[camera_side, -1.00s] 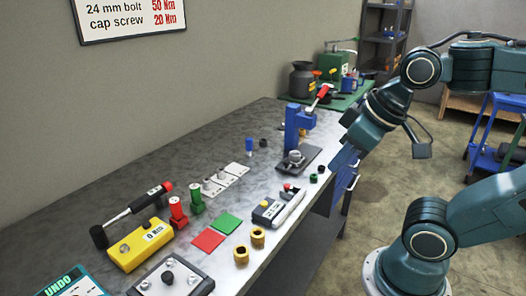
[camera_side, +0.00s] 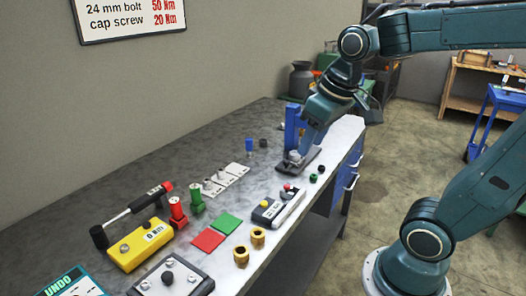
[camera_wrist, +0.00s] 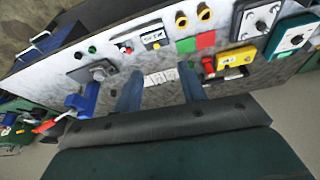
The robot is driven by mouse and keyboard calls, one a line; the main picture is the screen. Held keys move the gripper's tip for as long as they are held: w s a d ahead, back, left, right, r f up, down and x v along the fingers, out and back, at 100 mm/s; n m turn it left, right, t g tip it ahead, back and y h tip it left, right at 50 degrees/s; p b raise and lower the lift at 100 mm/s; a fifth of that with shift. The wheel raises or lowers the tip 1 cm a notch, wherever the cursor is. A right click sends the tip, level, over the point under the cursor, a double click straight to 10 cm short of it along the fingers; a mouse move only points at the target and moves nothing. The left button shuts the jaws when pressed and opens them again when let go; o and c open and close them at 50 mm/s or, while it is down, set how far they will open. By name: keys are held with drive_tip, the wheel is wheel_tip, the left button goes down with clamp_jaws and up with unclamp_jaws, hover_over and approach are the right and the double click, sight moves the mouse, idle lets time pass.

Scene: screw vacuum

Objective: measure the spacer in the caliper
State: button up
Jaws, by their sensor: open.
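Two brass-coloured hollow spacers stand upright at the bench's front edge, one (camera_side: 257,238) a little behind the other (camera_side: 241,257). They also show at the top of the wrist view (camera_wrist: 204,11). The grey caliper (camera_side: 281,206), with a display and a yellow button, lies to their right; it shows in the wrist view too (camera_wrist: 153,38). I see no spacer in its jaws. My gripper (camera_wrist: 160,88) is open and empty above the bench, its two blue fingers apart. In the side view it is beside the blue press, far from the spacers.
A red pad (camera_side: 208,239) and a green pad (camera_side: 229,223) lie left of the caliper. The blue press (camera_side: 292,122) stands close to my gripper. A yellow block (camera_side: 138,247), a torque wrench (camera_side: 135,212) and red and green holders fill the left.

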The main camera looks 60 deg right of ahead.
drive_tip(key=w+d+f+m+g, duration=0.1)
drive_tip(key=w+d+f+g, duration=0.15)
drive_tip(key=w+d, duration=0.5)
drive_tip(key=m+g, duration=0.1)
hover_over(287, 185)
wheel_tip(287, 185, down, 7)
drive_tip(key=shift+w+r+y, duration=0.1)
drive_tip(key=shift+r+y, duration=0.05)
drive_tip(key=shift+y, duration=0.15)
wheel_tip(287, 185, down, 14)
drive_tip(key=shift+r, duration=0.1)
idle(0.4)
clamp_jaws()
